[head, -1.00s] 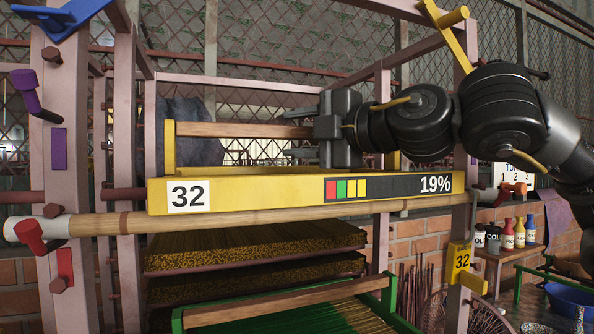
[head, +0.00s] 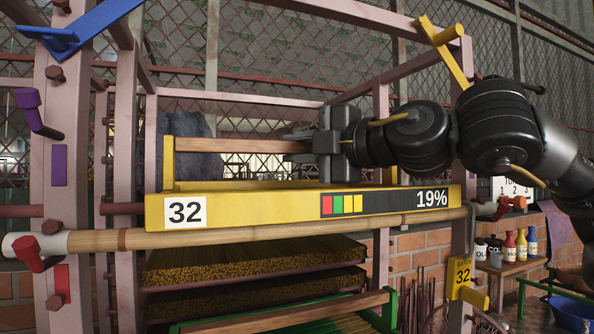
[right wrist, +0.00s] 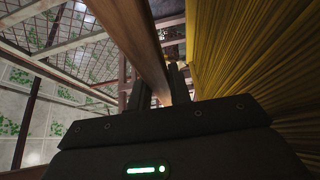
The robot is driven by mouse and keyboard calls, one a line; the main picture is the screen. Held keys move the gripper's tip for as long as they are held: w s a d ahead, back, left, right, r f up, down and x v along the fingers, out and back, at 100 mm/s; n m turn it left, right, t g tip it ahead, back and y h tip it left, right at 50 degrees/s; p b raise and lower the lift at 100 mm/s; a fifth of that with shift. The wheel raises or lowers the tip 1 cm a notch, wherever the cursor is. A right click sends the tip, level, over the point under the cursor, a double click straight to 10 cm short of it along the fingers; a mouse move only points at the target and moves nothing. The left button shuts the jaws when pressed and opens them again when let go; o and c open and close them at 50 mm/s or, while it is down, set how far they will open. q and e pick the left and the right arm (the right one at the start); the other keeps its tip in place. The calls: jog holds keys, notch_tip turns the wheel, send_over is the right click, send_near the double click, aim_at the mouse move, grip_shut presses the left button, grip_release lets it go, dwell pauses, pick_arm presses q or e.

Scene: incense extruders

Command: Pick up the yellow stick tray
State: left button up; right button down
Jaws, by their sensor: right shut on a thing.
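The yellow stick tray (head: 260,208) has a front marked 32, a row of coloured squares and 19%. It sits level at a long bamboo rail (head: 200,233) in the rack; whether it touches the rail is unclear. A wooden bar (head: 235,145) runs along its top from a yellow upright at the left. My right gripper (head: 298,147) is shut on this bar, right of its middle. In the right wrist view the bar (right wrist: 142,40) passes between the fingers (right wrist: 158,85), with yellow sticks (right wrist: 250,60) beside it. My left gripper is out of view.
Pink rack posts (head: 127,150) stand at both sides. Trays of dark-yellow sticks (head: 250,262) and a green tray (head: 390,308) lie below. A blue bracket (head: 80,32) is at top left. Bottles (head: 509,247) stand on a side table at right.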

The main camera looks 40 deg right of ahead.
jog(key=shift+r, duration=0.65)
notch_tip(320, 180, up, 8)
jog(key=shift+a+f+b, duration=0.1)
jog(key=shift+b, duration=0.9)
jog(key=shift+r, duration=0.5)
